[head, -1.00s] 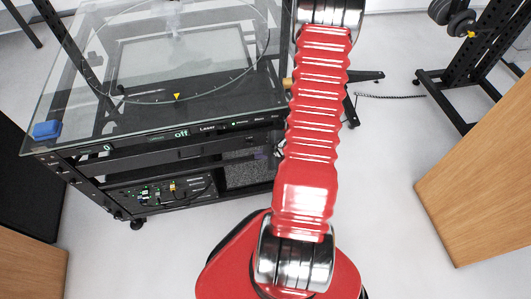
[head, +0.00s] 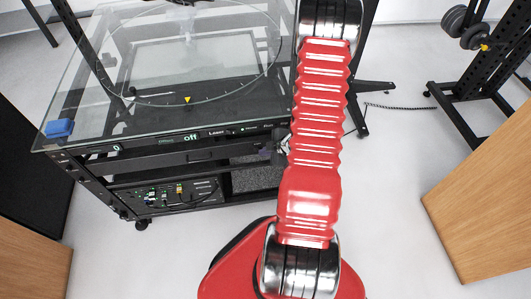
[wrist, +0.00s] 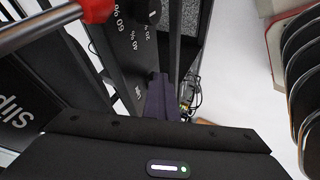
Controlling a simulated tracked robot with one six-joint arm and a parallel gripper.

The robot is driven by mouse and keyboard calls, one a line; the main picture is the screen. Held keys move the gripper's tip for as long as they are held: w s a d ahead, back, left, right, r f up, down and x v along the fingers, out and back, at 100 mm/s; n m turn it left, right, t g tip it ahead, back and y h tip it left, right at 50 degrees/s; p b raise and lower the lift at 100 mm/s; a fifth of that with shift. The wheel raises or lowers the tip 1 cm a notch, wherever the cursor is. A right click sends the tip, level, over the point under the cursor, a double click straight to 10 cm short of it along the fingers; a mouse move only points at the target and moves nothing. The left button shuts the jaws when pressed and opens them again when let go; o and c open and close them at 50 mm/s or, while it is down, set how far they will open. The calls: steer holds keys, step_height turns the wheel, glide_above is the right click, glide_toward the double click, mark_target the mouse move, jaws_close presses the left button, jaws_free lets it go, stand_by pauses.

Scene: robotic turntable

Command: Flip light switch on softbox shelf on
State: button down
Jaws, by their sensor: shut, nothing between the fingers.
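My gripper (wrist: 157,82) shows in the wrist view as two dark purple fingers closed together, with nothing visible between them. The fingers point at a dark upright panel (wrist: 125,40) with a round black knob and marks of 60, 40 and 20 %. I cannot tell whether the fingertips touch anything. I cannot make out a light switch for certain, nor its state. In the head view the black turntable frame (head: 165,155) stands left of my red arm, and its front edge reads "off" beside "Laser". My arm hides part of its right side.
A glass top (head: 90,110) covers the frame, with a blue block (head: 60,128) at its front left corner. Wooden panels stand at right (head: 485,200) and lower left (head: 30,265). A black weight rack (head: 480,85) is at back right. The floor between is clear.

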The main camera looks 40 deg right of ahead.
steer(key=shift+w+d+r, duration=0.1)
steer(key=shift+w+d, duration=0.2)
steer(key=shift+d, duration=0.35)
steer(key=shift+a, duration=0.2)
steer(key=shift+w+a, duration=0.25)
steer(key=shift+a, duration=0.45)
